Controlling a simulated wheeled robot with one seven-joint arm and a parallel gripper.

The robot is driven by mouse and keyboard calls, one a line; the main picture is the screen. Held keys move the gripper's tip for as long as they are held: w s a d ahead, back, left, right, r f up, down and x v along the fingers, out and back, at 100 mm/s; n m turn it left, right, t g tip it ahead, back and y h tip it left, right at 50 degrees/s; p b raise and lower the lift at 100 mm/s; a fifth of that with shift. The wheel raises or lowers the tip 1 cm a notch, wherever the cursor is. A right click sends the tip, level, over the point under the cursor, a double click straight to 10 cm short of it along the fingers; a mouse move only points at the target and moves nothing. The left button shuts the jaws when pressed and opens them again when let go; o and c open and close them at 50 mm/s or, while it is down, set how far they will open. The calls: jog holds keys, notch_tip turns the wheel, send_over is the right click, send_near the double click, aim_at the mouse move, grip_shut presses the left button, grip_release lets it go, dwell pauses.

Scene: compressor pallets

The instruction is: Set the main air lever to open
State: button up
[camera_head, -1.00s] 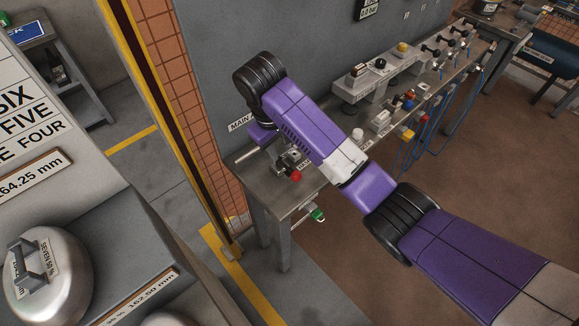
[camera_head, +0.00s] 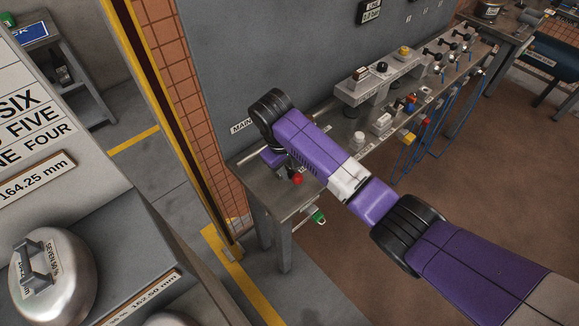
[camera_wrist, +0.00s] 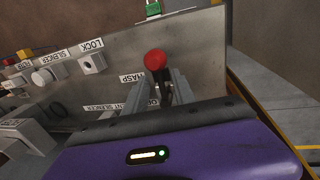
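The main air lever, with a round red knob (camera_head: 297,179), stands at the left end of the metal bench (camera_head: 245,168). In the wrist view the red knob (camera_wrist: 155,59) and its dark stem show between the two grey fingers of my gripper (camera_wrist: 158,84). The fingers are apart, one on each side of the stem; I cannot see contact. In the head view my purple wrist hides the gripper and most of the lever. A label reading OPEN is partly covered by a finger in the wrist view.
The grey wall panel (camera_head: 260,60) rises behind. Floor in front is clear.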

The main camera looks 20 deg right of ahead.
jog(key=shift+c, duration=0.2)
grip_shut()
dwell(1.1)
